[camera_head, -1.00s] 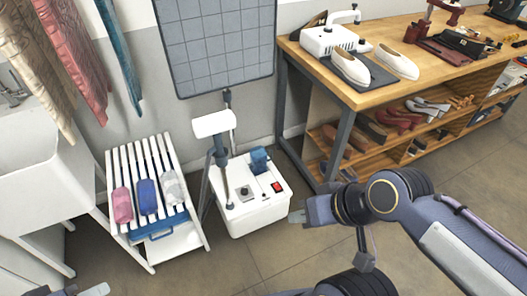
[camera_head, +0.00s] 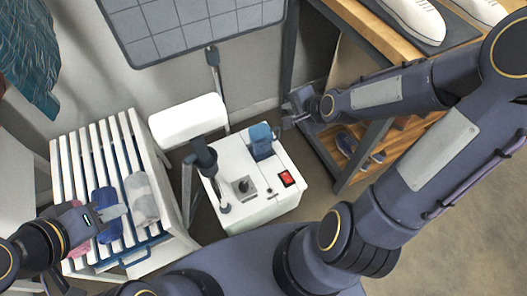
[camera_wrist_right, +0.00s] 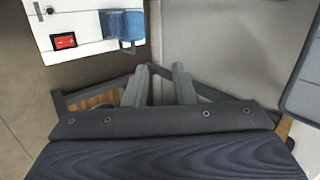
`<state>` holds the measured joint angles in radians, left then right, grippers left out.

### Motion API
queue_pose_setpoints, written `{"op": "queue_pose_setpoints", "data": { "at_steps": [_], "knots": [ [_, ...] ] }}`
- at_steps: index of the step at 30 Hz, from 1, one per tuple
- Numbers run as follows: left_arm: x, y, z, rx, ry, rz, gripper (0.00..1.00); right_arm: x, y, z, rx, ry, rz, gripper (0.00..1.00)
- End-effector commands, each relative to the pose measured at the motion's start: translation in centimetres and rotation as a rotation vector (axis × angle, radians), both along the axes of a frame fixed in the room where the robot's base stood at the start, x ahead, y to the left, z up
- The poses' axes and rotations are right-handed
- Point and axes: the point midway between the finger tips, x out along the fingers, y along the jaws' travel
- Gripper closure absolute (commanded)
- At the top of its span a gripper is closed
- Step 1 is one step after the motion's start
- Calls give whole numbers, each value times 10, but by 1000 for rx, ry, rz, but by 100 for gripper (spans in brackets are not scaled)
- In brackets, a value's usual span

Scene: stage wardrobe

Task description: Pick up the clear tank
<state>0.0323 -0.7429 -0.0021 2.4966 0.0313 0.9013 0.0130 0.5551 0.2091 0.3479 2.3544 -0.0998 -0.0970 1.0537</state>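The clear tank (camera_head: 141,198), a pale translucent block, lies on the white slatted rack (camera_head: 66,160) at the left of the head view. A blue tank (camera_head: 103,196) lies to its left, and a pink tank (camera_head: 78,240) further left is mostly covered by my left gripper. My left gripper (camera_head: 121,211) is over the blue tank, its fingertips pointing right, close to the clear tank's left side. I cannot tell whether its fingers are apart. My right gripper (camera_head: 287,120) is open and empty beside the workbench leg; its parted fingers show in the right wrist view (camera_wrist_right: 160,84).
A white steamer base (camera_head: 232,160) with a red switch and a fitted blue tank (camera_head: 261,141) stands right of the rack. It also shows in the right wrist view (camera_wrist_right: 85,20). A wooden workbench (camera_head: 375,30) with shoes is at upper right. A grey gridded board (camera_head: 190,25) hangs behind.

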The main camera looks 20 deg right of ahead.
Motion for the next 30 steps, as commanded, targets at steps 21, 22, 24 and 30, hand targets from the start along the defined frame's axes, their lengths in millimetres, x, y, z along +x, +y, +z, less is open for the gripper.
{"op": "queue_pose_setpoints", "data": {
  "at_steps": [21, 22, 24, 30],
  "knots": [
    [0, 0, -173, 0, 0, 0, 64, 69, -38, -292, 1298, -203, -1172, 77],
    [0, 0, -174, 0, 0, 0, 64, 70, -39, -293, 1312, -209, -1183, 77],
    [0, 0, -176, 0, 0, 0, 64, 75, -41, -296, 1328, -216, -1197, 77],
    [0, 0, -183, 0, 0, 0, 64, 95, -41, -305, 1329, -217, -1198, 77]
  ]
}}
